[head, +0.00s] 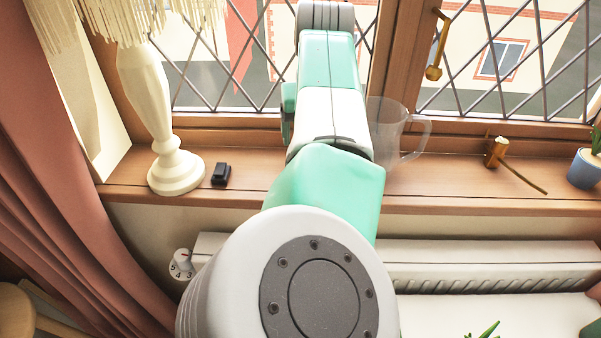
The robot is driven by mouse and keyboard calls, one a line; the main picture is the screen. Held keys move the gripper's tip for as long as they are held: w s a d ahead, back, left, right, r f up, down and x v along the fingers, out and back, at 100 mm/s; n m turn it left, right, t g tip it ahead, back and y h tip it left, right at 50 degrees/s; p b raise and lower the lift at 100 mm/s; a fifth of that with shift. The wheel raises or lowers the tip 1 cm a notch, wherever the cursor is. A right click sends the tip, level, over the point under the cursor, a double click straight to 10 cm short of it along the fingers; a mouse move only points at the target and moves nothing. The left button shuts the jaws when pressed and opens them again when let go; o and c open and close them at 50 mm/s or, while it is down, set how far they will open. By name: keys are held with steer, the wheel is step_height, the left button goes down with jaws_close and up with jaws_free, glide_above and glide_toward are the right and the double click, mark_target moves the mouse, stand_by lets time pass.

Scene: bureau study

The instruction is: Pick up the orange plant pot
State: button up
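No orange plant pot can be made out in the head view. Green leaf tips (486,331) poke up at the bottom edge, right of centre, and whatever they grow from is out of frame. A blue pot (585,169) with a green plant stands on the windowsill at the far right, partly cut off. My arm reaches up through the middle of the view toward the window. My gripper is not visible.
On the wooden windowsill (460,190) are a cream lamp (172,165), a small black object (221,173), and a clear glass jug (411,140) beside my arm. A radiator (490,255) runs below. A pink curtain (50,190) hangs left.

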steer(key=shift+p+x, duration=0.85)
steer(key=shift+p, duration=0.3)
steer(key=shift+w+f, duration=0.2)
steer(key=shift+f, duration=0.45)
steer(key=p+x, duration=0.3)
steer(key=shift+s+a+f, duration=0.1)
steer(key=shift+a+f, duration=0.1)
steer(key=shift+f, duration=0.7)
steer(key=c, duration=0.9)
steer(key=shift+r, duration=0.2)
